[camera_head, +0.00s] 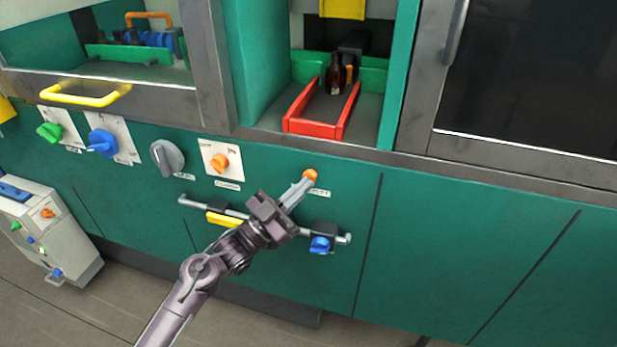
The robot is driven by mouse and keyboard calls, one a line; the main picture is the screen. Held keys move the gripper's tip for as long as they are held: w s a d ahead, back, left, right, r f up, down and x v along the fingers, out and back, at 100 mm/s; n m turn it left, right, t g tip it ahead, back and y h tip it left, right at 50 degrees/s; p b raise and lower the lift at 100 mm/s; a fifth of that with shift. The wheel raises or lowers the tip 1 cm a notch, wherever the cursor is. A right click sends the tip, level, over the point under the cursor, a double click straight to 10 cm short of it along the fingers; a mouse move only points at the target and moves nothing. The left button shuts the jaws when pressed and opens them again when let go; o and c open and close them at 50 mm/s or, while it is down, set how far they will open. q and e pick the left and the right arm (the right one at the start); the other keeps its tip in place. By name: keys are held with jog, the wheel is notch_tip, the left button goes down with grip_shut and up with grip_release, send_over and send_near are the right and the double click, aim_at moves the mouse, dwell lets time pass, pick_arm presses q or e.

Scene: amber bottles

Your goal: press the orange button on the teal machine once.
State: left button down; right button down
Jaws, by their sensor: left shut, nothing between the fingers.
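The teal machine (420,230) fills most of the head view. A small orange button (311,174) sits on its front panel, below the red-railed opening, with a small label beside it. My left gripper (304,184) reaches up from the bottom left. It is shut and empty, with its fingertips at the lower left edge of the orange button. I cannot tell whether they touch it or whether the button is pushed in. The fingers cover a little of the button's lower side. My right gripper is not in view.
An orange knob (219,162) on a white plate, a grey knob (167,157), a blue knob (102,143) and a green knob (50,131) lie to the left. A rail with a blue knob (320,244) runs below. A dark bottle (334,75) stands between red rails (315,127).

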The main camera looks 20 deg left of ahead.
pick_arm(q)
jog(key=shift+s, duration=0.7)
jog(key=shift+p, duration=0.35)
jog(key=s+p, duration=0.2)
jog(key=s, duration=0.3)
jog(key=shift+a, duration=0.15)
